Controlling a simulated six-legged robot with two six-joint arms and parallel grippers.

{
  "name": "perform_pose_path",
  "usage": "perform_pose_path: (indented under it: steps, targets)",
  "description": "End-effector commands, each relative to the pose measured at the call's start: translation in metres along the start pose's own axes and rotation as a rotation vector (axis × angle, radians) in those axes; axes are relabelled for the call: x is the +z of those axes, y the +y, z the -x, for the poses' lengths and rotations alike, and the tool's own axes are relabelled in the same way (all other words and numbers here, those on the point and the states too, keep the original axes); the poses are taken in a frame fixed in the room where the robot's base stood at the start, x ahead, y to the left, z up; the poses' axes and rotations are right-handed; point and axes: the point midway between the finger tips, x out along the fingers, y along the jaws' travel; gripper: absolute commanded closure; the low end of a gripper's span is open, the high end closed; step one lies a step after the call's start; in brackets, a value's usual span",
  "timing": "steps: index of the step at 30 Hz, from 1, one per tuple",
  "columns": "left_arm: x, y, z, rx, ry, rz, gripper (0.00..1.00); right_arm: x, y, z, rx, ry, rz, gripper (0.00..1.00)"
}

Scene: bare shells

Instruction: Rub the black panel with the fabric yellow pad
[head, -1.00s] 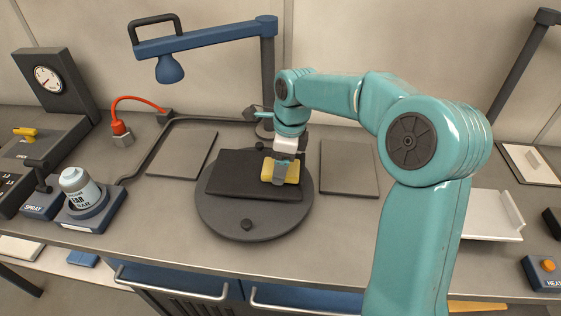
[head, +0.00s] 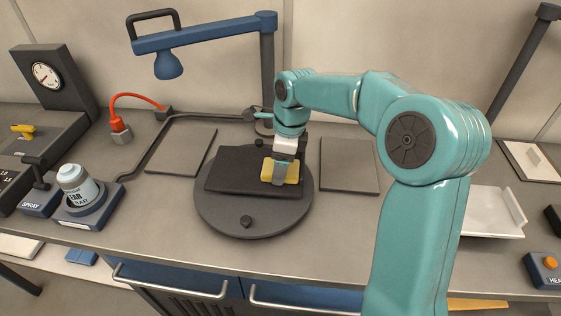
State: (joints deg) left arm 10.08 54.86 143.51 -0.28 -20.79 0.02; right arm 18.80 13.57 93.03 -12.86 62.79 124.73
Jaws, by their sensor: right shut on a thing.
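The black panel (head: 235,172) lies flat on a round dark turntable (head: 225,218) in the middle of the bench. My right gripper (head: 281,174) points down over the panel's right part. It is shut on the yellow pad (head: 267,171), which sits at the panel's surface; I cannot tell how firmly it presses. The gripper and pad hide part of the panel's right side. My left gripper is not in view.
Grey plates (head: 181,153) (head: 349,166) lie left and right of the turntable. A blue lamp (head: 168,65) overhangs at the back left. A labelled bottle (head: 76,184) stands at the left, a white tray (head: 490,213) at the right. The bench front is clear.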

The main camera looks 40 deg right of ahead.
Motion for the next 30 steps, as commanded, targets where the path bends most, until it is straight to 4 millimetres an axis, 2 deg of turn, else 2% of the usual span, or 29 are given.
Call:
perform_pose_path:
  steps: [10, 14, 24, 30]
  targets:
    - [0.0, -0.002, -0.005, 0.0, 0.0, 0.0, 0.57, -0.001, 0.0, -0.008, 0.0, 0.0, 0.0, 0.51]
    - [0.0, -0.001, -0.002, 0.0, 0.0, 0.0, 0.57, -0.001, -0.002, -0.006, 0.001, 0.001, -0.001, 0.51]
    - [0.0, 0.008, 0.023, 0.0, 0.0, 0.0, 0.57, -0.001, -0.034, -0.002, 0.002, 0.001, -0.002, 0.51]
    - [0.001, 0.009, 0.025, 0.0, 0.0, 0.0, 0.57, -0.001, -0.04, -0.006, 0.001, 0.0, 0.0, 0.51]
